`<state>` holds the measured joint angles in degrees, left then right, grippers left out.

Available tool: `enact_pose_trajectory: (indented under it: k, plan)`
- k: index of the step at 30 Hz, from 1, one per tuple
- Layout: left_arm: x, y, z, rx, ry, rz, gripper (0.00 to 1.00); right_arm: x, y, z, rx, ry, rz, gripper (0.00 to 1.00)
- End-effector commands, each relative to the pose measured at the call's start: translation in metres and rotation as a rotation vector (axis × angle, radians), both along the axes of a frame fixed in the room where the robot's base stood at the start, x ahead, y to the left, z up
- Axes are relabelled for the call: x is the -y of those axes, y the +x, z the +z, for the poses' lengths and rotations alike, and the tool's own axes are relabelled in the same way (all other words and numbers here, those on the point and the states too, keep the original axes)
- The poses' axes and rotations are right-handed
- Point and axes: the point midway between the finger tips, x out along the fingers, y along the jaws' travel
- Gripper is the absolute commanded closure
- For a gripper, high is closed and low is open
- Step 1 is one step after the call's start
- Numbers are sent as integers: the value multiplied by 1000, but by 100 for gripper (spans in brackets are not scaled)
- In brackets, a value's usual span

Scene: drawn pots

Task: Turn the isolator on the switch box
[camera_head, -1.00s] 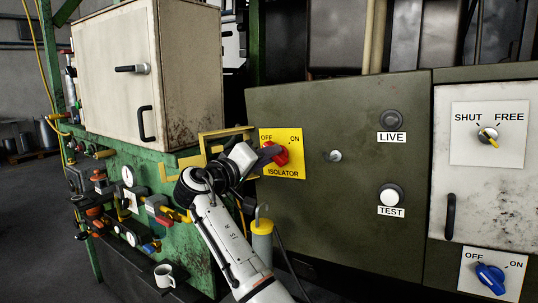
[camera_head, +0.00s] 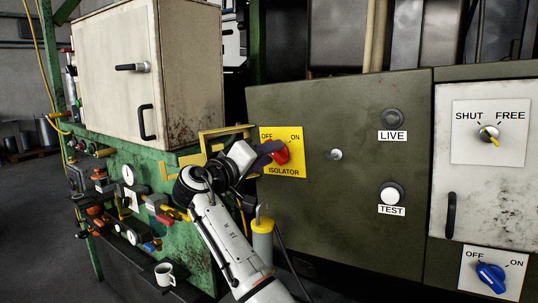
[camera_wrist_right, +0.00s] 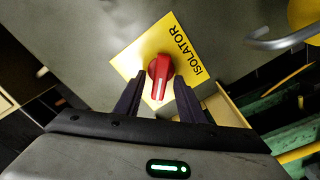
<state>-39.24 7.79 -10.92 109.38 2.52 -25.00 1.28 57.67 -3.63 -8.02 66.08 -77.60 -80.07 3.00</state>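The isolator is a red knob (camera_head: 282,155) on a yellow plate (camera_head: 292,173) marked OFF, ON and ISOLATOR, on the left of the dark green switch box (camera_head: 345,210). My right gripper (camera_head: 271,148) reaches it from the left, and its dark fingers partly cover the knob. In the right wrist view the red knob (camera_wrist_right: 160,70) lies between and just beyond the two spread fingers (camera_wrist_right: 158,98), with a gap on both sides. Its white-marked end points between the fingers, towards the OFF side. My left gripper is not in view.
A round LIVE lamp (camera_head: 392,118), a TEST button (camera_head: 391,194) and a small lock (camera_head: 335,155) are on the box. A SHUT/FREE switch (camera_head: 489,134) and a blue OFF/ON knob (camera_head: 491,277) are at right. A yellow-topped post with a hook (camera_head: 262,226) stands below the plate.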

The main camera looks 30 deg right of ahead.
Motion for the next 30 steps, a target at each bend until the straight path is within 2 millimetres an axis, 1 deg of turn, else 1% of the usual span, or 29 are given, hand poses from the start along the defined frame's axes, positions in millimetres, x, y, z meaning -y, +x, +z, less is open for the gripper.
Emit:
enact_pose_trajectory:
  k: [5,9,12,15,18,21,30]
  plan:
    - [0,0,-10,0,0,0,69,-26,-9,-4,1,2,5,64]
    - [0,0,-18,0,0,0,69,-53,-21,-4,1,2,5,64]
    - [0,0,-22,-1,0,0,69,-69,-28,-3,2,1,4,64]
    - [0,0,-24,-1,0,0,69,-81,-33,-2,1,1,3,64]
    - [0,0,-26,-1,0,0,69,-89,-36,-1,0,0,2,64]
    - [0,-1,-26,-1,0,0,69,-92,-38,0,0,-1,2,64]
    - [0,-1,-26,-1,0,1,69,-92,-38,0,0,-1,1,64]
